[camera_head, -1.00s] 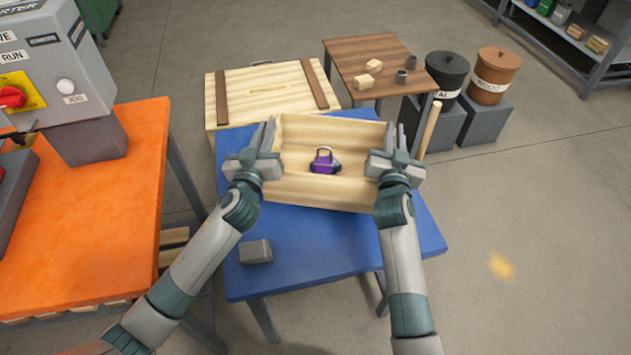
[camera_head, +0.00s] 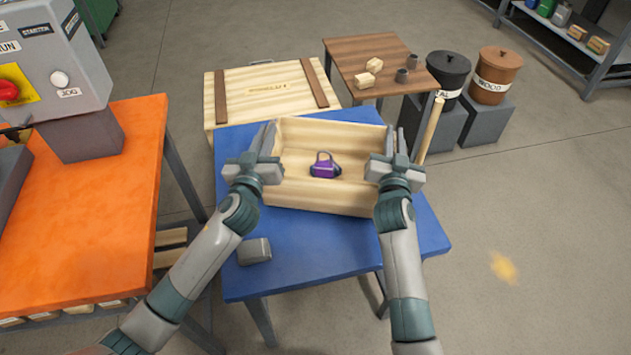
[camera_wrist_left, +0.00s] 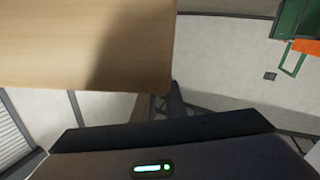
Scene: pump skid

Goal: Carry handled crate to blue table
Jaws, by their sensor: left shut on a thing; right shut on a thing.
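The handled crate (camera_head: 320,198) is an open, pale wooden box with a purple padlock-like object (camera_head: 324,167) inside. It is over the blue table (camera_head: 290,280); I cannot tell whether it touches the top. My left gripper (camera_head: 263,158) is shut on the crate's left side, and my right gripper (camera_head: 388,160) is shut on its right side. The handles are hidden by the grippers. In the left wrist view, a pale wooden surface (camera_wrist_left: 80,40) fills the upper left.
A grey block (camera_head: 254,251) lies on the blue table's left part. An orange table (camera_head: 95,220) with a control box (camera_head: 70,75) is at left. A lidded wooden chest (camera_head: 265,92), a brown table (camera_head: 365,52) and two bins (camera_head: 495,75) stand behind.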

